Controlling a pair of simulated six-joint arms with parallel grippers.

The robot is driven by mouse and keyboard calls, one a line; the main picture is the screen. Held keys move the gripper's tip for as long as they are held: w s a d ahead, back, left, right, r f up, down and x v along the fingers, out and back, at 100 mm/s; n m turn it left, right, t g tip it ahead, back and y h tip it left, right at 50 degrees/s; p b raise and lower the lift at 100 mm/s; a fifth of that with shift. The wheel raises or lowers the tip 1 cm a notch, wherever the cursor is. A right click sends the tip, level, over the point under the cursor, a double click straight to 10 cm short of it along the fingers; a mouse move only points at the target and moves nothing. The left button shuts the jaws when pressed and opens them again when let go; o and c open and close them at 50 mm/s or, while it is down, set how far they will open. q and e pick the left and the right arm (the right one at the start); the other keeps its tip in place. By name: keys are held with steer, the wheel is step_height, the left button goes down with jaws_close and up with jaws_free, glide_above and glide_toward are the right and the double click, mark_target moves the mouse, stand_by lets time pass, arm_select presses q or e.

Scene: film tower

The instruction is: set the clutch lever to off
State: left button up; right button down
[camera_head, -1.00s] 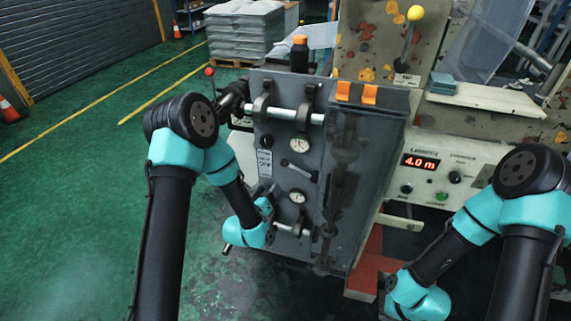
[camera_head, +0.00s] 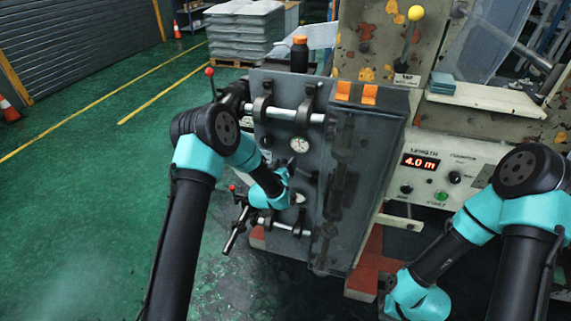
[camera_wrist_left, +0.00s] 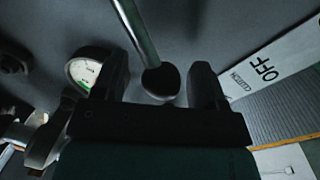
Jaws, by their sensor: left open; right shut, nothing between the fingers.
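The clutch lever is a metal rod (camera_wrist_left: 138,32) with a dark round knob (camera_wrist_left: 160,82), seen in the left wrist view. My left gripper (camera_wrist_left: 157,78) is open, with one finger on each side of the knob. I cannot tell whether either finger touches it. A white label (camera_wrist_left: 285,65) reading CLUTCH and OFF lies on the panel to the right in that view. In the head view my left gripper (camera_head: 287,172) is against the middle of the grey panel (camera_head: 276,84) and hides the lever. My right arm is at the lower right; its fingers are out of sight.
Round gauges (camera_head: 299,145) sit on the panel close to my left gripper. Horizontal metal bars (camera_head: 289,114) cross the panel above and below. A red-knobbed lever (camera_head: 232,188) juts out at the lower left. A clear cover (camera_head: 345,190) stands to the right.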

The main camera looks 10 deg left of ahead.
arm_select(q)
steer(key=shift+w, duration=0.2)
jaws_close()
stand_by(0.6)
